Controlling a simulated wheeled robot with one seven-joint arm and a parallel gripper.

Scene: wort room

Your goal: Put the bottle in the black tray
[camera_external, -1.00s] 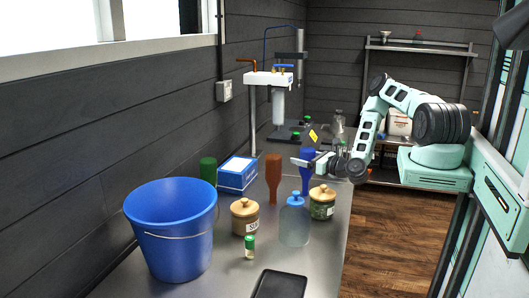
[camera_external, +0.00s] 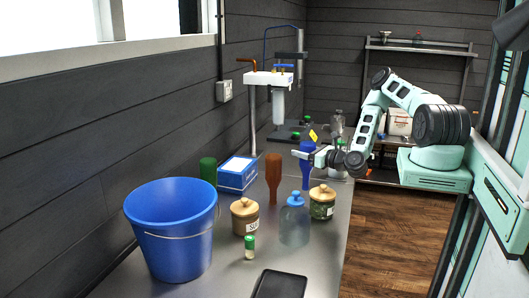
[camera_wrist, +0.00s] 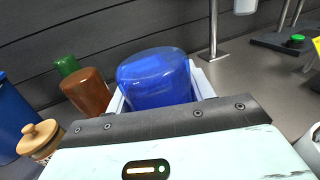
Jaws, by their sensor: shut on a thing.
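The blue bottle (camera_external: 306,175) is upright above the steel counter, in the middle of the outside view. My gripper (camera_external: 310,157) is shut on its upper part. In the wrist view the blue bottle (camera_wrist: 155,80) fills the centre, just beyond the gripper, and the fingertips are hidden. The black tray (camera_external: 280,285) lies flat at the near end of the counter, cut off by the bottom edge of the outside view. The visible part of it is empty.
A brown bottle (camera_external: 273,180), a blue-and-white box (camera_external: 237,175) and a green bottle (camera_external: 208,170) stand to the left. Two wooden-lidded jars (camera_external: 244,217) (camera_external: 322,203), a blue-topped clear jar (camera_external: 294,225), a small green-capped vial (camera_external: 250,247) and a blue bucket (camera_external: 172,235) stand nearer.

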